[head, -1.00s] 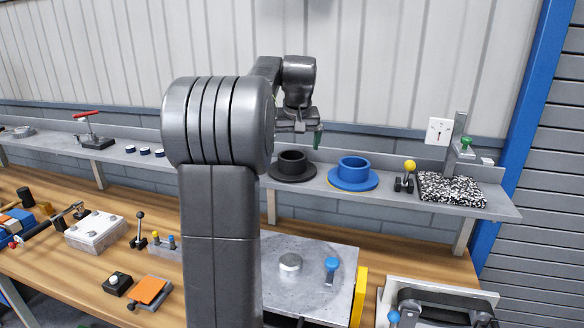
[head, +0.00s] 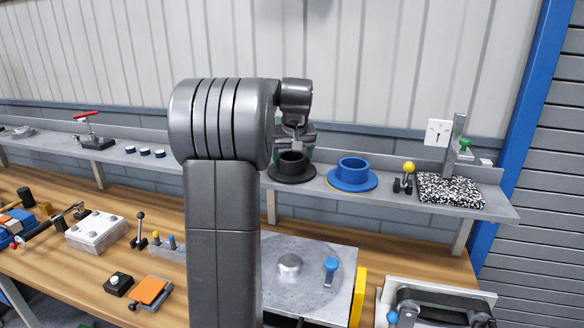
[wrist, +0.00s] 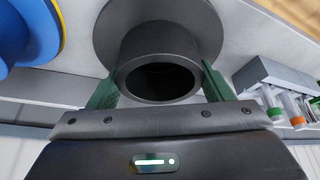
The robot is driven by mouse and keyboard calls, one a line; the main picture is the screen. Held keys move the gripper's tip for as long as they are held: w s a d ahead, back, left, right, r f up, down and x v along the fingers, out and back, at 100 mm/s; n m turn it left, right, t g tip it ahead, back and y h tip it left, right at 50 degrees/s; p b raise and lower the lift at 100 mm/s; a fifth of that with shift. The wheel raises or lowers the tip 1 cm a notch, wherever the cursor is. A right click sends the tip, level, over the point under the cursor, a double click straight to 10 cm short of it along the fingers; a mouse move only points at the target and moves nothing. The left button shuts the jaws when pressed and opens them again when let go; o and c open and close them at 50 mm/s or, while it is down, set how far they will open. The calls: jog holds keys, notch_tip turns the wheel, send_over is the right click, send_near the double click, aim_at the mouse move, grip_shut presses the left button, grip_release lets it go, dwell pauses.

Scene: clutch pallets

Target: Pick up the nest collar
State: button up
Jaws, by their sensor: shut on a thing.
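The nest collar appears to be the dark grey flanged collar (head: 292,171) on the raised shelf. It stands upright with its wide flange on the shelf, and the wrist view shows its open round neck (wrist: 160,52). My gripper (wrist: 161,88) has its green fingers on either side of the neck, shut on it. In the head view my gripper (head: 293,152) is at the collar, with its fingers partly hidden by the collar and my arm. I cannot see a gap between flange and shelf.
A blue flanged collar (head: 352,178) sits close by on the right of the shelf (head: 400,205). A yellow-knobbed lever (head: 408,172) and a speckled block (head: 450,188) stand further right. Small vials (wrist: 292,108) show at the wrist view's right.

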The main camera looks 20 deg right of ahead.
notch_tip(320, 180, up, 10)
dwell(0.6)
dwell(0.6)
